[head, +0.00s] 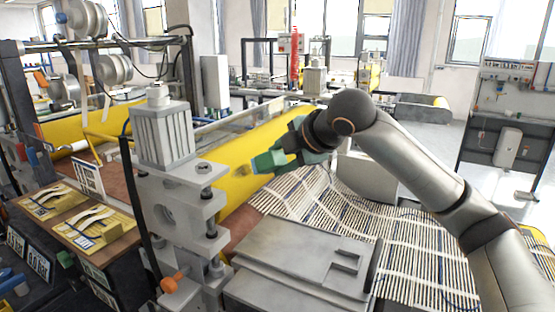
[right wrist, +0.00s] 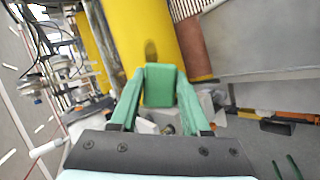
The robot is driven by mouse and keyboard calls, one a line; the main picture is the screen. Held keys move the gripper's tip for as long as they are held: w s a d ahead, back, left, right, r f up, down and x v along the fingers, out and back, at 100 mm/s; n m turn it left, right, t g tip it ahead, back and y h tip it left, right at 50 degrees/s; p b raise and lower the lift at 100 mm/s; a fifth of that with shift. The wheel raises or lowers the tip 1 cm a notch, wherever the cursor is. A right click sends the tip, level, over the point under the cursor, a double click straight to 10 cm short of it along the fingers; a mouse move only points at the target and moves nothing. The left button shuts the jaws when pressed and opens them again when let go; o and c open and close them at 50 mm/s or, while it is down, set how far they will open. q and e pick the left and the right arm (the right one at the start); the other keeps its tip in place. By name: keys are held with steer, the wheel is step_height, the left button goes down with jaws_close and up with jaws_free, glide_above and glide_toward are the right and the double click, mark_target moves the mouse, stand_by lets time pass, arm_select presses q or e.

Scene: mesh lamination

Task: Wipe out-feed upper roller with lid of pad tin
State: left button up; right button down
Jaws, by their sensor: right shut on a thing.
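The out-feed upper roller is the large yellow cylinder (head: 270,135) running back from the grey end stand. It also fills the upper middle of the right wrist view (right wrist: 138,30). A dark smudge (head: 241,171) marks its near end and shows in the wrist view (right wrist: 150,50). My right gripper (head: 272,161) is beside the roller, its green fingers shut on a green block (right wrist: 159,86), which may be the lid of the pad tin. The block's front edge is close to the smudge; I cannot tell whether it touches the roller. My left gripper is not in view.
A grey roller stand (head: 182,190) with a motor block rises left of the gripper. A red-brown lower roller (right wrist: 194,45) runs beside the yellow one. Striped mesh (head: 330,205) and a grey cover (head: 300,255) lie below my right arm. Yellow panels (head: 95,235) sit at left.

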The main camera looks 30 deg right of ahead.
stand_by(0.3)
steer(key=w+a+f, duration=0.3)
steer(key=w, duration=0.2)
steer(key=shift+f, duration=0.3)
steer(key=shift+w+a+f, duration=0.4)
steer(key=shift+w+f, duration=0.15)
steer(key=shift+w, duration=0.25)
stand_by(0.9)
steer(key=w+d, duration=0.4)
steer(key=d, duration=0.3)
stand_by(0.8)
steer(key=s+a, duration=0.4)
steer(key=a, duration=0.3)
stand_by(0.6)
steer(key=shift+s, duration=0.1)
steer(key=shift+s+d+r, duration=0.45)
steer(key=shift+s+r, duration=0.1)
steer(key=shift+s, duration=0.15)
steer(key=shift+s+d+r, duration=0.4)
steer(key=shift+s+r, duration=0.1)
steer(key=shift+s, duration=0.2)
steer(key=shift+s+d+r, duration=0.45)
steer(key=shift+s+r, duration=0.1)
steer(key=shift+s, duration=0.15)
